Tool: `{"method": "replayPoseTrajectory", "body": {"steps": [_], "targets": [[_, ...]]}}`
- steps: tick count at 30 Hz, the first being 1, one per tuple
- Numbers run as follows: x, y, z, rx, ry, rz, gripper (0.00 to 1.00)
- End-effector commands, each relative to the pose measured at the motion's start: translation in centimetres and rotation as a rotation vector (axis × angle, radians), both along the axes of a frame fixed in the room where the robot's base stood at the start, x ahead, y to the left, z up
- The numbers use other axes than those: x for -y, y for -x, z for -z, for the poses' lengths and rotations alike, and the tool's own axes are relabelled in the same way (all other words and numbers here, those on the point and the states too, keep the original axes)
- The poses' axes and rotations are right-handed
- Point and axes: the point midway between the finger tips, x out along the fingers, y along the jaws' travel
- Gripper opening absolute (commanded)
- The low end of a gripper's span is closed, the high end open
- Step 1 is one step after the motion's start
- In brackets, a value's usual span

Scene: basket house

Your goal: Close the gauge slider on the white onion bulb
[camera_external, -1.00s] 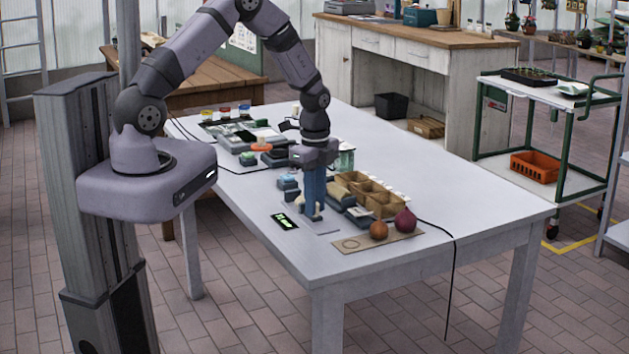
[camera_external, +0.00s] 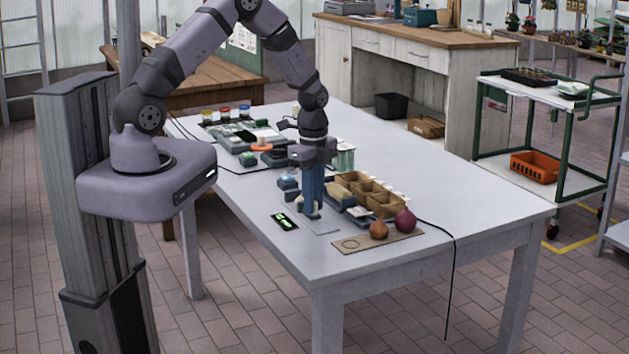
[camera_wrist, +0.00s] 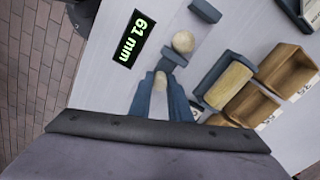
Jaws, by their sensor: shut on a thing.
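The white onion bulb (camera_wrist: 183,42) sits in the gauge in the wrist view, between the blue-grey slider (camera_wrist: 173,57) and the fixed end block (camera_wrist: 205,11). The slider's plate is close against the bulb's near side; I cannot tell if it touches. A gap shows between the bulb and the end block. My gripper (camera_wrist: 163,82) is shut on the slider's pale handle (camera_wrist: 160,80), which shows between the fingers. In the external view, my gripper (camera_external: 311,208) points straight down beside the display (camera_external: 284,221).
Wooden bins (camera_external: 368,194) stand right of the gauge. A brown onion (camera_external: 378,229) and a red onion (camera_external: 405,220) lie on a tan board (camera_external: 352,246) at the front right. Dark equipment (camera_external: 262,143) fills the back left. The table's front right (camera_external: 480,215) is clear.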

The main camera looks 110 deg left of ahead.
Motion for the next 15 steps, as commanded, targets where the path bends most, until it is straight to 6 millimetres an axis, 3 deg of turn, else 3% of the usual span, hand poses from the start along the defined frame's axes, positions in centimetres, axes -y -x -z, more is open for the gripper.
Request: {"method": "replayPoseTrajectory", "body": {"steps": [15], "targets": [[-0.52,0.52,-0.01,0.000,0.000,-0.001,0.09]]}}
